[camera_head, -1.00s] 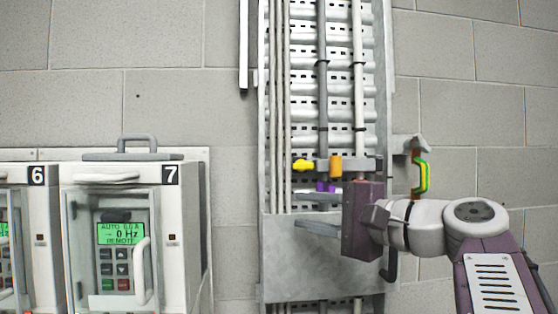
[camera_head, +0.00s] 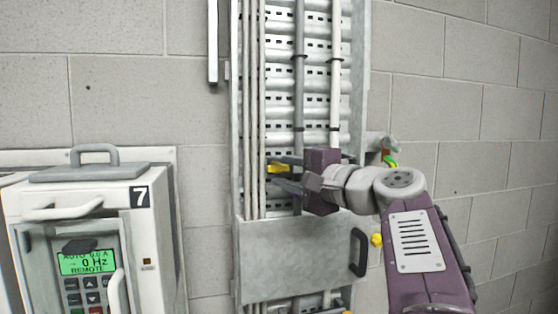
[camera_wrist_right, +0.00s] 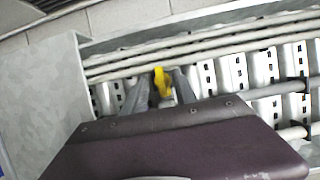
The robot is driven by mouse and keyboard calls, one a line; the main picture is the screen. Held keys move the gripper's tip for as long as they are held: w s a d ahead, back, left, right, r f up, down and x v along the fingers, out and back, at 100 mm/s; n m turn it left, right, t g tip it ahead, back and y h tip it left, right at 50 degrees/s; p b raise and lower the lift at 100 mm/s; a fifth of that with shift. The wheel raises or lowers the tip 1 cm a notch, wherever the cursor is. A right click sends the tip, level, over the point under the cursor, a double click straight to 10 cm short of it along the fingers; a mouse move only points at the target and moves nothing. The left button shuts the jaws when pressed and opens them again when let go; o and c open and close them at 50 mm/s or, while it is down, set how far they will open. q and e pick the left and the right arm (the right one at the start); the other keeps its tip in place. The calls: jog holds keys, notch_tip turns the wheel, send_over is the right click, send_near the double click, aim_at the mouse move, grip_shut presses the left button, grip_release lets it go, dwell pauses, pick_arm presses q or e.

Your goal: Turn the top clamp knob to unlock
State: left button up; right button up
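The top clamp knob (camera_head: 278,168) is a small yellow lever on the cable tray's upper clamp. My right gripper (camera_head: 284,178) reaches in from the right, its purple body in front of the clamp. In the right wrist view, the yellow knob (camera_wrist_right: 161,80) shows between the two grey fingers (camera_wrist_right: 160,90), which stand apart on either side of it. Whether either finger touches the knob I cannot tell. The clamp's orange part is hidden behind my gripper. My left gripper is not in view.
A grey cover plate (camera_head: 290,260) spans the tray below, with a black handle (camera_head: 358,252) and a yellow knob (camera_head: 376,241) at its right. Drive cabinet 7 (camera_head: 155,240) stands at left. A green-yellow cable (camera_head: 390,161) hangs right of the tray. Block wall lies behind.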

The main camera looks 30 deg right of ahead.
jog(key=shift+w+d, duration=0.2)
jog(key=shift+d, duration=0.35)
jog(key=shift+w+a, duration=0.35)
jog(key=shift+a, duration=0.1)
jog(key=shift+w+a, duration=0.15)
jog(key=c, duration=0.5)
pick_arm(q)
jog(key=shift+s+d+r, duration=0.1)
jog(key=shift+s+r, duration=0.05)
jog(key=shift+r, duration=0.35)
pick_arm(e)
grip_shut()
